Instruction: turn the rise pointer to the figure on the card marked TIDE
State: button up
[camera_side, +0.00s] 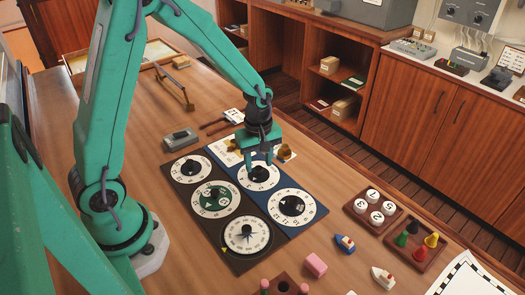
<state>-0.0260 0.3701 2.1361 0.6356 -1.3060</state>
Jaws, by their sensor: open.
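My gripper (260,158) is open and points down just above a white dial (262,186) at the back right of the dial board. The dial has a dark centre, partly hidden by my fingers; I cannot tell whether they touch its knob. Other round dials lie on the dark and blue panels: a white one (181,172), a green-centred one (198,210), a dark-centred one (308,207) and a compass-like one (258,247). The labels are too small to read, so I cannot tell which is the rise pointer. A card (228,157) lies behind the board; its writing is unreadable.
To the right are a tray with numbered discs (384,228), a tray with coloured pegs (403,258), small boats (345,246) and a pink block (315,263). Brass pieces (285,152) stand behind my gripper.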

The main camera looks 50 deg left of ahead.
jog(key=shift+f, duration=0.5)
grip_shut()
